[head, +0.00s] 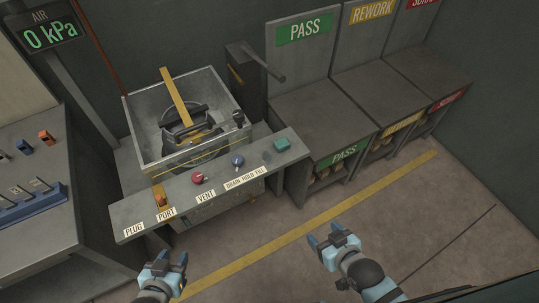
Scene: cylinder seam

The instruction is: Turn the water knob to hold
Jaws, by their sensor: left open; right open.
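A blue knob (237,161) stands on the grey control shelf (133,212) in front of the metal tank, behind the label strip reading DRAIN HOLD FILL (245,178). Its pointing direction is too small to tell. My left gripper (166,262) is open and empty, in front of the shelf's left part, below and left of the knob. My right gripper (323,234) is open and empty, in front of the shelf's right end, below and right of the knob. Neither gripper touches the knob.
A red knob (197,178) stands left of the blue one, by VENT. A teal block (282,145) is to its right. The open tank (140,131) holds a dark clamped fitting under a yellow bar. PASS and REWORK bins stand right. A gauge (52,37) reads 0 kPa.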

